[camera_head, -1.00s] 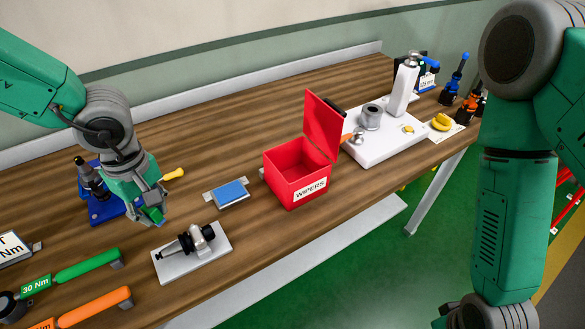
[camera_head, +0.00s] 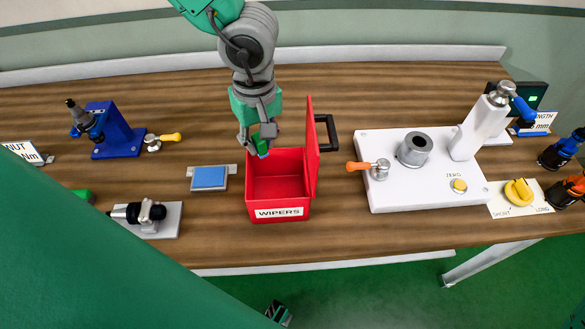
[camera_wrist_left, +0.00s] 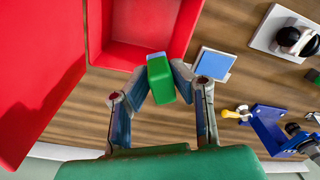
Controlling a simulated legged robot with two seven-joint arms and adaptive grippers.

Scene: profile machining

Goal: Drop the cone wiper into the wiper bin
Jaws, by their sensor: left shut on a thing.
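The cone wiper (camera_head: 262,148) shows as a small green block. My left gripper (camera_head: 259,144) is shut on it, at the back left rim of the red wiper bin (camera_head: 280,203). The left wrist view shows the green wiper (camera_wrist_left: 160,80) between the two fingertips, overlapping the edge of the bin (camera_wrist_left: 135,55). The bin is marked WIPERS; its lid (camera_head: 312,150) stands open on the right. The inside that I see is empty. A small dark and green tip at the bottom edge may be my right gripper (camera_head: 279,314); its jaws cannot be made out.
A blue pad (camera_head: 209,178) lies left of the bin, with a black tool on a grey plate (camera_head: 168,220) in front. A blue stand (camera_head: 117,132) is at left. A white fixture (camera_head: 425,190) stands right of the bin. My green arm covers the lower left.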

